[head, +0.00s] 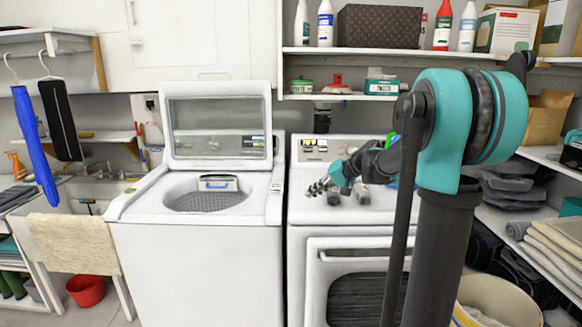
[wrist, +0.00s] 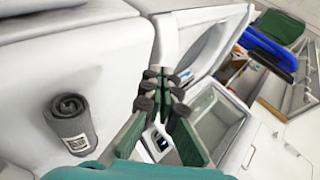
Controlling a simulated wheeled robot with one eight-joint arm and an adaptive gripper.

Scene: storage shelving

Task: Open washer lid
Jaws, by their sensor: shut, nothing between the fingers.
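The white top-loading washer (head: 205,265) stands left of the dryer in the head view. Its lid (head: 219,125) is raised and stands upright at the back, showing its glass panel, and the tub opening (head: 205,200) is uncovered. My gripper (head: 318,187) is shut and empty above the dryer top, to the right of the washer and apart from the lid. In the wrist view the fingertips of my gripper (wrist: 163,88) are together, and the raised lid (wrist: 218,118) and washer (wrist: 165,22) show beyond them.
The white dryer (head: 307,270) stands right of the washer. A rolled grey cloth (wrist: 68,118) lies on its top. Shelves with bottles (head: 325,24) and boxes hang above. A sink (head: 95,190) with a towel is at left, and a red bucket (head: 86,291) is on the floor.

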